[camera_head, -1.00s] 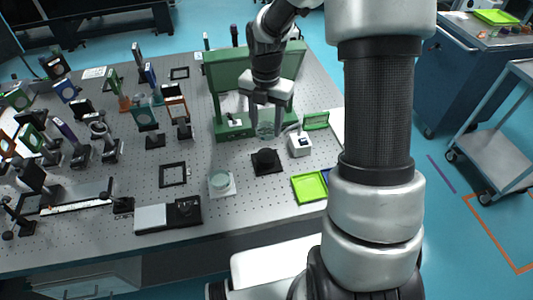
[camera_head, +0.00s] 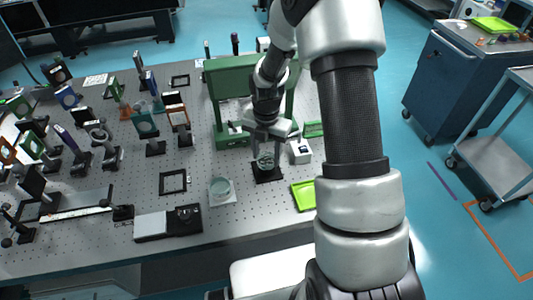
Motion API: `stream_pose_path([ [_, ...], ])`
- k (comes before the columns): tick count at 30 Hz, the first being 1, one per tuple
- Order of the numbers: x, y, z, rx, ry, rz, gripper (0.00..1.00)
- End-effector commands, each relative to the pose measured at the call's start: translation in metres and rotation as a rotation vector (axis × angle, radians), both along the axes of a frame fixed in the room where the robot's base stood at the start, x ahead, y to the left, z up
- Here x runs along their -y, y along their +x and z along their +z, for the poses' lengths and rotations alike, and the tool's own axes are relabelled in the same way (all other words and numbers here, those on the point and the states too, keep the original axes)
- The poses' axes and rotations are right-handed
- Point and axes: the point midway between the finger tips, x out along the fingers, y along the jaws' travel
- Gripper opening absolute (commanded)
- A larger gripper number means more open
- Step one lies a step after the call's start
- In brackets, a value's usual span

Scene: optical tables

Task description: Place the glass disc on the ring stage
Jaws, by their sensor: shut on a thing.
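My gripper (camera_head: 266,153) is shut on the glass disc (camera_head: 266,162), a pale clear round piece between its fingertips. The disc is over the dark stage on a black square base (camera_head: 267,177), which I take to be the ring stage. The disc and fingers hide most of the stage's top. I cannot tell whether the disc touches it or hangs a little above.
A round pale dish on a white plate (camera_head: 221,191) stands to the left. A white box (camera_head: 301,151) and a green tray (camera_head: 303,195) are close on the right. A green frame (camera_head: 222,85) rises behind. Several optic mounts fill the table's left.

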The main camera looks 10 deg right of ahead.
Motion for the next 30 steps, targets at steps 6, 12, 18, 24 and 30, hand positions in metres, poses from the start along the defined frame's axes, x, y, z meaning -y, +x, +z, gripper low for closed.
stream_pose_path([
  [6,0.0,0.0,-0.003,-0.001,0.001,0.0,0.65],
  [12,0.0,0.0,-0.003,-0.001,0.001,0.0,0.65],
  [18,0.0,0.001,0.006,0.001,0.0,-0.001,0.65],
  [24,0.0,0.001,0.043,0.004,0.001,-0.001,0.65],
  [30,0.0,0.001,0.086,0.004,0.001,-0.001,0.65],
])
